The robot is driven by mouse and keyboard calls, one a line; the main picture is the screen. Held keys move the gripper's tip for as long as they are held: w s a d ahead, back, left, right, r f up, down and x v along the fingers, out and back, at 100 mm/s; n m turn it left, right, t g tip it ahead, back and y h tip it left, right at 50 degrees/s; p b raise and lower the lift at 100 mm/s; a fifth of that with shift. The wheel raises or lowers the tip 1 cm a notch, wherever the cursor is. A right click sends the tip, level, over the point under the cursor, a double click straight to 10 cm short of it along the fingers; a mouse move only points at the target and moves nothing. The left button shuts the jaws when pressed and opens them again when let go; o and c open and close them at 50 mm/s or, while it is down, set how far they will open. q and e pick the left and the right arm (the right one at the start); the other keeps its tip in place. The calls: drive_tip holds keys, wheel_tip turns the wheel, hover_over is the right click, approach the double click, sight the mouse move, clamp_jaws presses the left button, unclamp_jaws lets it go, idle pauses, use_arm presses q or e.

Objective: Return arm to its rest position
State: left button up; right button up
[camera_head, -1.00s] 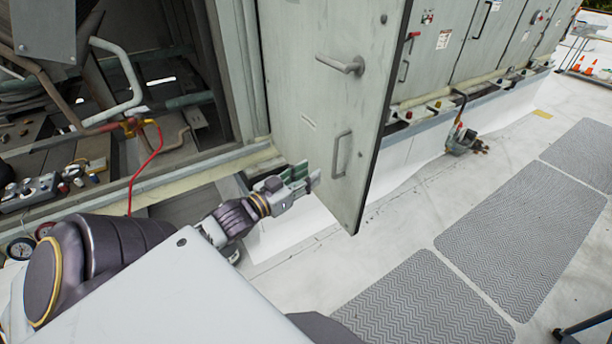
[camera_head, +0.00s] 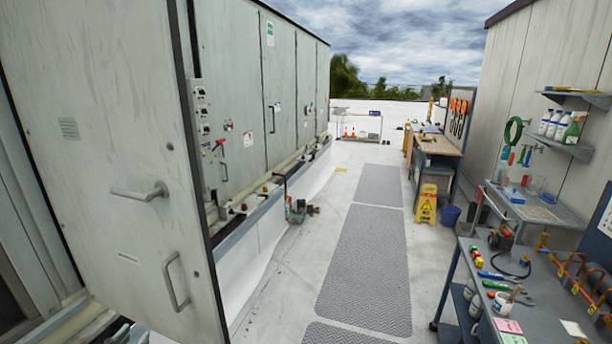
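The task names an arm but no other object. A small dark and green piece at the bottom left edge, left of the open door's lower handle, looks like the tip of my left gripper (camera_head: 120,333). It is mostly cut off by the frame, so I cannot tell whether it is open or shut, or whether it touches anything. The rest of my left arm is out of view. My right arm and gripper are not in view.
The open cabinet door (camera_head: 108,150) fills the left, with a lever (camera_head: 140,192) and a pull handle (camera_head: 175,282). Grey mats (camera_head: 362,262) line the clear walkway. A tool cart (camera_head: 545,300), yellow wet-floor sign (camera_head: 426,204) and workbench (camera_head: 436,145) stand along the right.

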use_arm(q)
drive_tip(key=s+a+f+g+y, duration=0.15)
drive_tip(key=s+a+f, duration=0.35)
drive_tip(key=f, duration=0.7)
drive_tip(key=s+a+f+g+y, duration=0.1)
drive_tip(key=s+a+f+g, duration=0.3)
drive_tip(key=f, duration=0.7)
drive_tip(key=s+a+f+g+y, duration=0.15)
drive_tip(key=s+a+f, duration=0.45)
drive_tip(key=f, duration=0.6)
drive_tip(key=s+d+f+n+g+b, duration=0.1)
drive_tip(key=s+d+f+g, duration=0.25)
drive_tip(key=s+f, duration=1.1)
drive_tip(key=s+d+f+g, duration=0.2)
drive_tip(key=s+f+g, duration=0.3)
drive_tip(key=s+f, duration=0.9)
drive_tip(key=s+d+f+g+h+b, duration=0.15)
drive_tip(key=s+d+f, duration=0.25)
drive_tip(key=s+d, duration=0.85)
drive_tip(key=w+d+f, duration=0.1)
drive_tip(key=w+d, duration=0.2)
drive_tip(key=w, duration=0.3)
drive_tip(key=w+d+f+t+h+b, duration=0.1)
drive_tip(key=w+d, duration=0.2)
drive_tip(key=w, duration=0.3)
drive_tip(key=w+d+f, duration=0.1)
drive_tip(key=w+d, duration=0.3)
drive_tip(key=w, duration=0.3)
drive_tip(key=shift+f+h, duration=0.35)
drive_tip(key=shift+f, duration=0.05)
